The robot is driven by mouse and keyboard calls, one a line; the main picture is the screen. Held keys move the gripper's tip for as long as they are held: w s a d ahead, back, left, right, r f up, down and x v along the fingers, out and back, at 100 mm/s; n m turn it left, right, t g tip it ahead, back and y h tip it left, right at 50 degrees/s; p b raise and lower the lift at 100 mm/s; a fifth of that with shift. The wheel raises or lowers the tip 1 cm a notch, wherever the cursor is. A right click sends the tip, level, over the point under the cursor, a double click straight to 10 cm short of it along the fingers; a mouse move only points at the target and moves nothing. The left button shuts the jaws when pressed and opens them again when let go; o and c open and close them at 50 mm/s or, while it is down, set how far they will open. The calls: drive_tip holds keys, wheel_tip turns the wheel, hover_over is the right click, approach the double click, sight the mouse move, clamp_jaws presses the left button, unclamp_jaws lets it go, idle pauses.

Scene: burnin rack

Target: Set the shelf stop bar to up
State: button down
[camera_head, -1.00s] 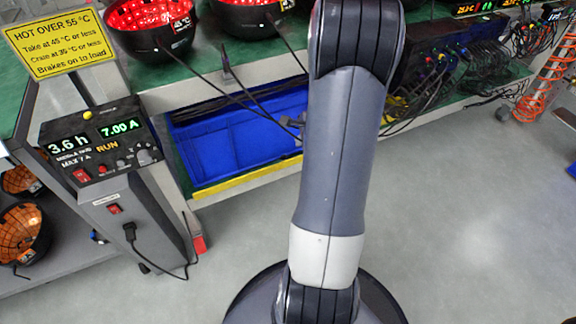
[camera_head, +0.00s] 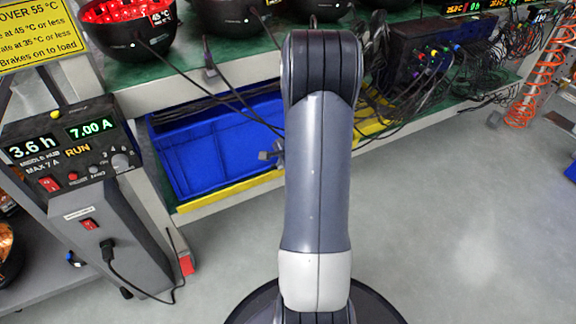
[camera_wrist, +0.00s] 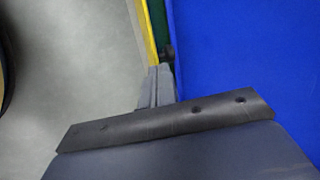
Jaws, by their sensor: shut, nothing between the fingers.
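The shelf stop bar (camera_head: 232,190) is a yellow strip along the front edge of the lower shelf, below the blue bin's front. My arm hides its middle. In the wrist view the bar (camera_wrist: 147,32) runs up from the fingertips, with a dark green strip between it and the blue bin. My gripper (camera_wrist: 160,72) is shut and empty, its tips close to the bar's inner side beside a small dark round piece. I cannot tell whether they touch. In the head view only a little of my gripper (camera_head: 272,156) shows left of my arm, in front of the bin.
The blue bin (camera_head: 215,160) stands on the lower shelf behind the bar. Black cables (camera_head: 225,95) hang from the bench above. A control box (camera_head: 72,145) stands at the left. An orange coiled hose (camera_head: 535,90) hangs at the right. The floor at right is clear.

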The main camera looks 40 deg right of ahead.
drive_tip(key=shift+w+d+f, duration=0.1)
drive_tip(key=shift+w+f, duration=0.15)
drive_tip(key=shift+w, duration=0.25)
drive_tip(key=shift+w+f, duration=0.25)
drive_tip(key=shift+w, duration=0.2)
drive_tip(key=shift+w+d+f, duration=0.1)
drive_tip(key=shift+w+d, duration=0.05)
drive_tip(key=shift+w, duration=0.45)
drive_tip(key=shift+w+d+f, duration=0.1)
drive_tip(key=shift+w, duration=0.5)
